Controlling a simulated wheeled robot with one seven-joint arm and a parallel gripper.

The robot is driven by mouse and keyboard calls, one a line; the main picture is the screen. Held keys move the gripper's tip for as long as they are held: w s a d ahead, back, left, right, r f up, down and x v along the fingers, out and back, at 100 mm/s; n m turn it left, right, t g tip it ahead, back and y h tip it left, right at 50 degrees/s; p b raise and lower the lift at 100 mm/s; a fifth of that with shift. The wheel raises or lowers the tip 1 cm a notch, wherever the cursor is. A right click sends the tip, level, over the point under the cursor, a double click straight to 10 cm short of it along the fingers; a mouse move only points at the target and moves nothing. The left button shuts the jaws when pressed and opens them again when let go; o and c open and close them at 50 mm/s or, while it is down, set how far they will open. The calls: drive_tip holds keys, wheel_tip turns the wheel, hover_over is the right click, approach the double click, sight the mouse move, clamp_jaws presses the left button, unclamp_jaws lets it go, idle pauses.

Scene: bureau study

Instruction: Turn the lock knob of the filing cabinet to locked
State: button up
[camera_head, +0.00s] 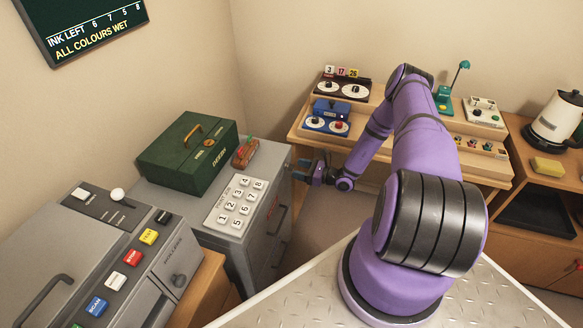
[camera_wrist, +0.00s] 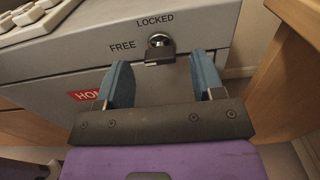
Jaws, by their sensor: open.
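The grey filing cabinet (camera_head: 262,235) stands left of my arm, its front facing my gripper (camera_head: 306,170). In the wrist view the lock knob (camera_wrist: 160,56) is a dark piece on a round silver lock near the top of the cabinet front (camera_wrist: 45,68). "LOCKED" is printed above it and "FREE" to its upper left. I cannot tell clearly which mark the knob points at. My gripper shows in the wrist view (camera_wrist: 162,72) with its two blue fingers apart, one on each side below the knob. Nothing is held; contact with the knob is not visible.
On the cabinet top are a number pad (camera_head: 238,203), a green box (camera_head: 190,150) and a small brown item with red and green bits (camera_head: 244,152). A grey machine (camera_head: 85,245) stands at left. A wooden desk (camera_head: 300,125) with devices is behind.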

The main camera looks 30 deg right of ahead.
sight(292, 167)
drive_tip(key=shift+x, duration=1.85)
drive_tip(key=shift+c, duration=0.4)
drive_tip(key=c, duration=0.9)
drive_tip(key=shift+o, duration=0.2)
